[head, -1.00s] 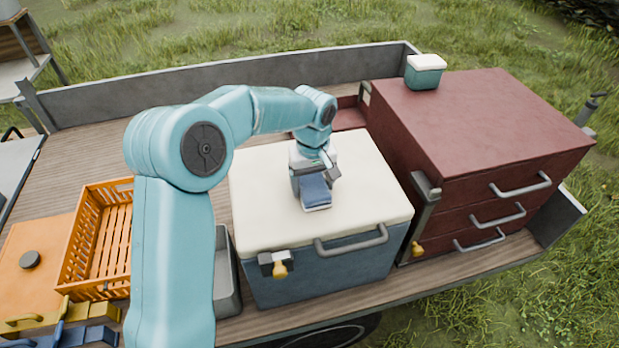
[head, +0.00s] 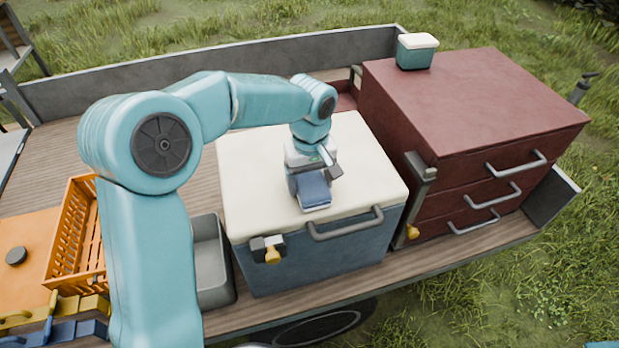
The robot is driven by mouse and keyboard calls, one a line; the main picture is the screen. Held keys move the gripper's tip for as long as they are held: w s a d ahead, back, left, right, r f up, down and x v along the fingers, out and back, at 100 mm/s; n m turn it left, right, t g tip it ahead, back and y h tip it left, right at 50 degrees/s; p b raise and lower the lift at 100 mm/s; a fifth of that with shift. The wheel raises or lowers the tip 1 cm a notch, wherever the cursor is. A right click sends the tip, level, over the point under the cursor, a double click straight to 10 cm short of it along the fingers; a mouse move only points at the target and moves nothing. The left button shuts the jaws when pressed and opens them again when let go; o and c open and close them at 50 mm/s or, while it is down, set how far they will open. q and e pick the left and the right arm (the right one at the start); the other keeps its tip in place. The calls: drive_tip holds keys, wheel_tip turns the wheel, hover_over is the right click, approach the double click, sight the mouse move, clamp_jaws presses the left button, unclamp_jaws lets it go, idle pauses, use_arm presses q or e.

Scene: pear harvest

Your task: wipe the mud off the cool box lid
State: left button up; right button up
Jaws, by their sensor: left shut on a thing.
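The cool box (head: 318,262) is blue with a cream lid (head: 362,160), and it stands shut on the trailer bed. My left gripper (head: 314,190) is over the middle of the lid, pointing down, shut on a blue cloth or pad (head: 314,192). The blue thing seems to touch the lid or sit just above it; I cannot tell which. No mud shows on the visible part of the lid; the part under my gripper and arm is hidden. My right gripper is not in view.
A dark red drawer cabinet (head: 470,100) stands to the right, with a small teal box (head: 416,52) on top. A grey tray (head: 211,265) and an orange crate (head: 75,235) lie to the left. The cool box has a front handle (head: 345,224) and a latch (head: 268,250).

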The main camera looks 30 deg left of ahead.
use_arm(q)
drive_tip(key=shift+r, duration=0.15)
wheel_tip(320, 180, up, 6)
drive_tip(key=p, duration=0.4)
drive_tip(key=shift+p, duration=0.3)
wheel_tip(320, 180, up, 3)
drive_tip(key=p, duration=0.2)
drive_tip(key=shift+p, duration=0.3)
drive_tip(key=shift+f, duration=0.2)
